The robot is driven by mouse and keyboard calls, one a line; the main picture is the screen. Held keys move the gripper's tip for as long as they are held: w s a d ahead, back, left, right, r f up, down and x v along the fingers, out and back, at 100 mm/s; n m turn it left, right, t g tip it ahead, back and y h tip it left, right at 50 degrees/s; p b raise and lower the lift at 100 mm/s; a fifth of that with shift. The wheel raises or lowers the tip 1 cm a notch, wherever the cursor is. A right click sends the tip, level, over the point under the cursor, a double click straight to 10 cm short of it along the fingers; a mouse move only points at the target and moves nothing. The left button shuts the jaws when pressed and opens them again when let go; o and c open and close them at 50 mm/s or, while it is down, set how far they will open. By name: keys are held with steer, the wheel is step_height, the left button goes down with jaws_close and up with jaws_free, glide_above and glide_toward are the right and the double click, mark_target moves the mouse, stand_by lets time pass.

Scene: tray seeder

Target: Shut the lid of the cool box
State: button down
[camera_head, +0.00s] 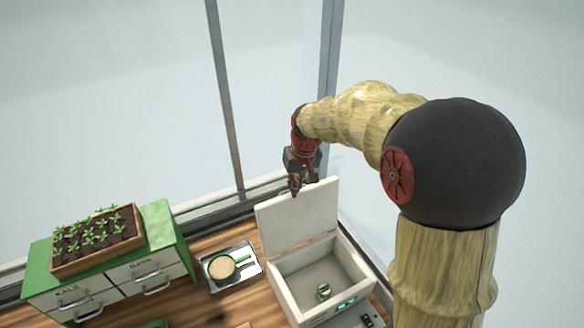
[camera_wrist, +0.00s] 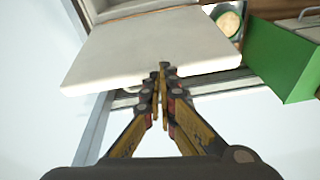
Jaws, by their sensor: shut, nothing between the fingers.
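The white cool box (camera_head: 285,293) stands on the wooden bench in the head view, with its lid (camera_head: 297,216) raised at the back. A small round greenish item (camera_head: 323,291) lies inside the box. My gripper (camera_head: 294,192) is at the upper edge of the lid, behind it or just above. In the wrist view the lid (camera_wrist: 140,52) fills the upper middle, and my gripper's fingertips (camera_wrist: 160,70) are together, empty, at its edge. I cannot tell whether they touch the lid.
A metal tray (camera_head: 214,285) with a green-handled round pan (camera_head: 222,267) sits left of the box. Further left, a green drawer cabinet (camera_head: 165,232) carries a wooden seedling tray (camera_head: 98,262). Window frame posts (camera_head: 226,95) rise behind the bench.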

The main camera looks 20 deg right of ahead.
steer(key=shift+n+t, duration=0.3)
steer(key=shift+t, duration=0.2)
steer(key=w, duration=0.2)
steer(key=w+r, duration=0.1)
steer(key=w, duration=0.4)
steer(key=shift+d+r, duration=0.3)
steer(key=p+x, duration=0.2)
steer(key=x, duration=0.5)
steer(key=shift+d+f+n+t, duration=0.25)
steer(key=shift+f+n+t, duration=0.05)
steer(key=shift+n+t, duration=0.1)
